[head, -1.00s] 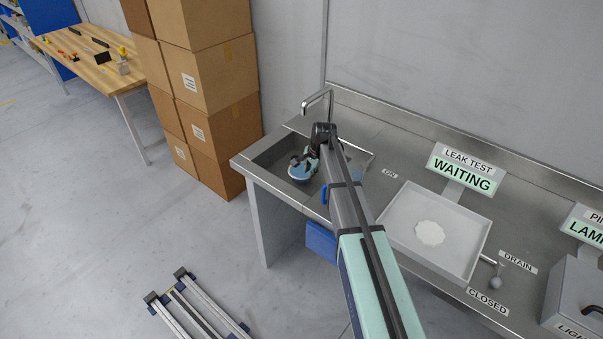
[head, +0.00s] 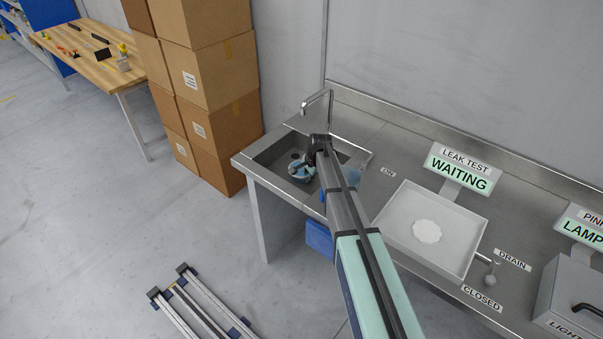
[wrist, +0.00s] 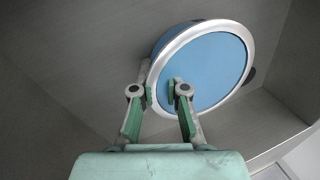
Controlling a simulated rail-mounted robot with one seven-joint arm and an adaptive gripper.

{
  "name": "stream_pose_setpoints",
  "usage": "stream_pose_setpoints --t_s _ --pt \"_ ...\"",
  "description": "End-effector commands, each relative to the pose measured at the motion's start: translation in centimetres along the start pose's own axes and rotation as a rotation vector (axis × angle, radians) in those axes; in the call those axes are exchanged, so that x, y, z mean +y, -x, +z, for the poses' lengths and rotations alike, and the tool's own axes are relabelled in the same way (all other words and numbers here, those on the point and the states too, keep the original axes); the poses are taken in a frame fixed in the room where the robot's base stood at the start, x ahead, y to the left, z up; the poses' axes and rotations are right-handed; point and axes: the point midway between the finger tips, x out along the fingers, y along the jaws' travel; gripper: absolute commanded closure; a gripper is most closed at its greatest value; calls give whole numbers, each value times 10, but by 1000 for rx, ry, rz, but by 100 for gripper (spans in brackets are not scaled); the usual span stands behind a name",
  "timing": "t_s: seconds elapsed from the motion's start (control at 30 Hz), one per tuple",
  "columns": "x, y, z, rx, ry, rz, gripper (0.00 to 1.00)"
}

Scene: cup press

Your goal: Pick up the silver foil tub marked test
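A round tub (wrist: 217,68) with a silver rim and a flat blue face inside the rim shows in the wrist view. One tip is by the outer edge and the other is over the blue face. Contact cannot be told. My gripper (head: 303,166) partly hides the tub in the head view.
The sink (head: 264,159) has a tap (head: 316,99) at its back and walls close around the tub. A white tray (head: 399,221) stands on the counter to the right, below a sign reading leak test, waiting. Stacked cardboard boxes (head: 213,75) stand left of the counter.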

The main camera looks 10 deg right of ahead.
Motion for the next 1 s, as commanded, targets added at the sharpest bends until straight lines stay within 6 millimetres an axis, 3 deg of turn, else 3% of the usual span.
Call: stream_pose_setpoints --t_s 0.57,0.77,1.0 --pt "-1 4 0 1 0 -1 100" --pt "-7 24 0 2 1 -3 100" --pt "-20 63 0 2 1 -3 100"
